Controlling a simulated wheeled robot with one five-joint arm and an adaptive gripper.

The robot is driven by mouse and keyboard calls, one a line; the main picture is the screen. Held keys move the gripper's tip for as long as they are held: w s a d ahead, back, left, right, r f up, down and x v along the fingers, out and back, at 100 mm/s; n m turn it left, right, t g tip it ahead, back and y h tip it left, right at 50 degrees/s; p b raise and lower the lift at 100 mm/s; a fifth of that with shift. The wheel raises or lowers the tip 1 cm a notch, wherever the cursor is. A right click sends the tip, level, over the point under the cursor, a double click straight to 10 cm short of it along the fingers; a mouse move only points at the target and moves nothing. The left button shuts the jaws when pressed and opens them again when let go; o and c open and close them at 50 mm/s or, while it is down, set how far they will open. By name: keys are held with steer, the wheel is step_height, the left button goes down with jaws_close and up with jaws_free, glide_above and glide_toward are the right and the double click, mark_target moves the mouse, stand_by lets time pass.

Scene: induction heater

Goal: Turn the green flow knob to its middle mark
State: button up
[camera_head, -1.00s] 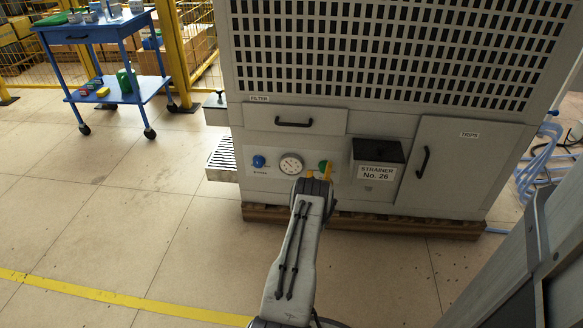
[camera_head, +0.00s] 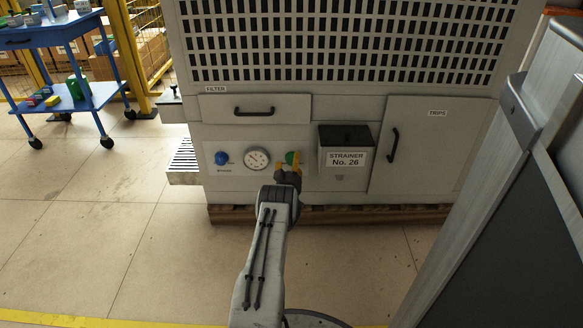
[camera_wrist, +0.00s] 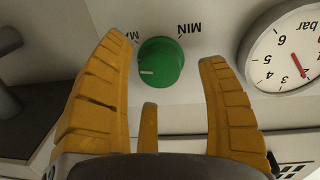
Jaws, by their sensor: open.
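The green flow knob (camera_head: 291,157) is on the white panel, just right of the dial gauge. In the wrist view the knob (camera_wrist: 165,58) shows upside-down MIN lettering at its upper right and a partly hidden "MA" label at its upper left. Its white mark points left in that picture. My gripper (camera_head: 288,170) is in front of the knob, and its fingers overlap the knob's lower part in the head view. In the wrist view my gripper (camera_wrist: 165,50) is open, with yellow fingers on either side of the knob and gaps between. Contact is not visible.
The gauge (camera_head: 256,158) and a blue knob (camera_head: 221,158) are left of the green knob. The strainer box (camera_head: 343,150) juts out to the right. A drawer handle (camera_head: 254,111) is above. A blue cart (camera_head: 70,97) stands far left. The floor left is clear.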

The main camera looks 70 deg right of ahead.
steer(key=shift+b+x, duration=0.55)
steer(key=shift+x, duration=0.6)
steer(key=shift+c, duration=0.2)
steer(key=c, duration=1.2)
steer(key=shift+o, duration=0.2)
steer(key=shift+r, duration=0.1)
steer(key=n, duration=0.3)
steer(key=shift+n, duration=0.3)
steer(key=shift+w+n+h, duration=0.15)
steer(key=shift+n+h, duration=0.15)
steer(key=shift+n, duration=1.6)
